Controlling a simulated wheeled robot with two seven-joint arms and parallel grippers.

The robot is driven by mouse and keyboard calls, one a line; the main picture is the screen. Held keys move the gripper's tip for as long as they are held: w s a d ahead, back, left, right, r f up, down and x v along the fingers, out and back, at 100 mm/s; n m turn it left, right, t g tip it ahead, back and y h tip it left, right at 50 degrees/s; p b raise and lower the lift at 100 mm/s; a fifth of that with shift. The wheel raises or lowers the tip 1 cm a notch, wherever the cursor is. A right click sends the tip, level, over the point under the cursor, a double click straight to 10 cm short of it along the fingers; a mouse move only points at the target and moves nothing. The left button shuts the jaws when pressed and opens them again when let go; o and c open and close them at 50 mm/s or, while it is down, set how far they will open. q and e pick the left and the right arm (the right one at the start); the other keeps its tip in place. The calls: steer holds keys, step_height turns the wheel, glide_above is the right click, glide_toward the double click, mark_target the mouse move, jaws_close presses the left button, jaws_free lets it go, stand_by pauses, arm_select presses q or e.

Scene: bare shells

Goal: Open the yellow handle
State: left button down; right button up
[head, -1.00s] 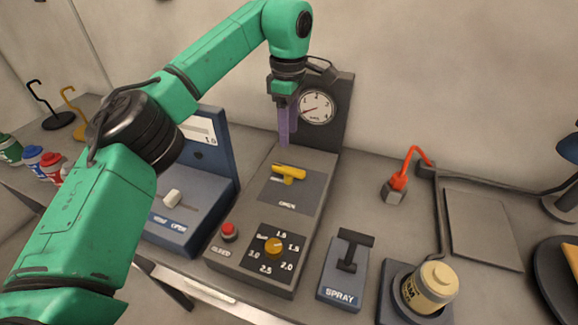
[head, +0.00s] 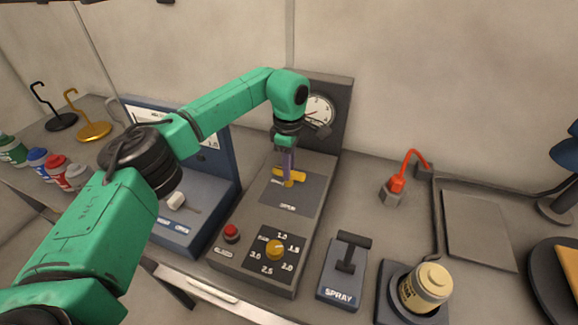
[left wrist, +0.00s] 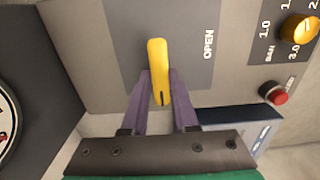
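The yellow handle (head: 298,175) is a short bar on a grey panel marked OPEN, on top of the machine with the gauge. In the left wrist view the handle (left wrist: 157,60) runs up the picture. My left gripper (head: 287,182) points down at it. In the left wrist view its two purple fingers (left wrist: 161,84) are apart, one on each side of the handle's near end. Whether they touch it cannot be made out clearly. The fingers hide part of the handle in the head view. My right gripper is not in view.
The gauge (head: 319,111) stands behind the handle. A yellow knob (head: 275,250) and a red button (head: 231,232) are on the same machine in front. A SPRAY lever box (head: 342,285) stands to the right, and a blue machine (head: 180,234) close on the left.

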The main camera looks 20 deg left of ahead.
arm_select(q)
steer(key=shift+n, duration=0.5)
steer(key=n, duration=0.3)
steer(key=shift+n, duration=0.4)
steer(key=n, duration=0.4)
steer(key=shift+n, duration=0.3)
steer(key=n, duration=0.8)
steer(key=shift+r+n, duration=0.1)
steer(key=shift+n, duration=0.2)
steer(key=c, duration=0.7)
jaws_free()
